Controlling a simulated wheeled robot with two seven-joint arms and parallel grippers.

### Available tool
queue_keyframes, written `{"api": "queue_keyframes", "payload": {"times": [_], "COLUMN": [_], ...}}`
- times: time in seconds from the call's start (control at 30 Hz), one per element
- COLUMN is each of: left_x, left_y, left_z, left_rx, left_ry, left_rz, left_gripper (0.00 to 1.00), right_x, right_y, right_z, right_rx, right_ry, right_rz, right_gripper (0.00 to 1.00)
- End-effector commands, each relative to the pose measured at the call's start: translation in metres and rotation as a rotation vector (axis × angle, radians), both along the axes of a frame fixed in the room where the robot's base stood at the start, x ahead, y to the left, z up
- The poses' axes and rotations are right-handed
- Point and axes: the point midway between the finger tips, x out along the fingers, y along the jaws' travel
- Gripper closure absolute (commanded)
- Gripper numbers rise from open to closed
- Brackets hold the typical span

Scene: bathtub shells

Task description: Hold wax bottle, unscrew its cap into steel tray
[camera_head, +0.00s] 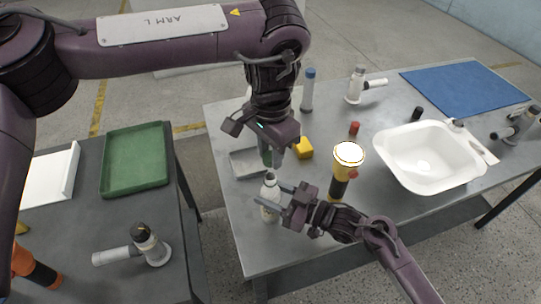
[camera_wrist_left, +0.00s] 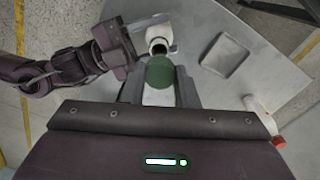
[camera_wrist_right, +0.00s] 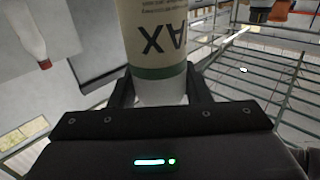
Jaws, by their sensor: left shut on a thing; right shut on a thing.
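The wax bottle (camera_head: 270,204) stands upright near the front left of the steel table, its neck open. It fills the middle of the right wrist view (camera_wrist_right: 155,35), label upside down. My right gripper (camera_head: 278,202) is shut around its body; it shows in the left wrist view too (camera_wrist_left: 130,38). My left gripper (camera_head: 277,158) is shut on the green cap (camera_wrist_left: 160,72) and holds it above and apart from the bottle's open mouth (camera_wrist_left: 158,46). The steel tray (camera_head: 240,160) lies on the table behind the bottle, partly hidden by my left gripper; the left wrist view shows it empty (camera_wrist_left: 225,55).
A yellow block (camera_head: 304,148) is right of the tray. A black-and-yellow tool with a bright top (camera_head: 345,168) stands near my right forearm. A white basin (camera_head: 425,155) and blue mat (camera_head: 465,88) lie right. A side table holds a green tray (camera_head: 135,160).

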Motion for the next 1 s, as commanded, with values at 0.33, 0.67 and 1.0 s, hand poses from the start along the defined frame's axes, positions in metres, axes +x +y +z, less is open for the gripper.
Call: {"api": "queue_keyframes", "payload": {"times": [0.33, 0.67, 1.0], "left_x": [0.000, 0.000, 0.000], "left_y": [0.000, 0.000, 0.000], "left_z": [-0.001, -0.003, -0.020], "left_rx": [0.000, 0.000, 0.000], "left_ry": [0.000, 0.000, 0.000], "left_rz": [0.000, 0.000, 0.000], "left_gripper": [1.00, 1.00, 1.00], "right_x": [0.000, -0.003, -0.033], "right_y": [0.000, -0.006, -0.064], "right_z": [0.000, -0.001, -0.004], "right_rx": [0.001, -0.001, -0.004], "right_ry": [0.000, 0.000, 0.000], "right_rz": [0.000, -0.001, 0.001], "right_gripper": [0.31, 0.31, 0.31]}}
